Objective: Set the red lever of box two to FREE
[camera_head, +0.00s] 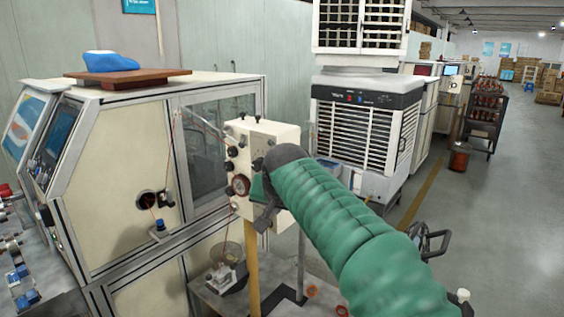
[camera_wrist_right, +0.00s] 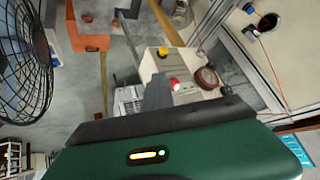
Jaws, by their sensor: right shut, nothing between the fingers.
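A cream control box (camera_head: 262,135) stands on a yellow post in the head view, with several black knobs and a round reddish dial (camera_head: 240,184) on its face. My right gripper (camera_head: 264,216) is shut and empty, low against the front of this box; whether it touches cannot be told. In the right wrist view the shut gripper (camera_wrist_right: 157,93) points at the cream box (camera_wrist_right: 160,62), beside a small red part (camera_wrist_right: 176,84) and the round dial (camera_wrist_right: 206,78). I cannot tell the lever's setting or any box number. My left gripper is not in view.
A large cream machine (camera_head: 110,160) stands left, with a brown board (camera_head: 125,77) and blue cloth on top. An air cooler (camera_head: 362,125) stands behind the box. A black fan guard (camera_wrist_right: 22,65) shows in the wrist view. The aisle floor (camera_head: 500,220) at right is clear.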

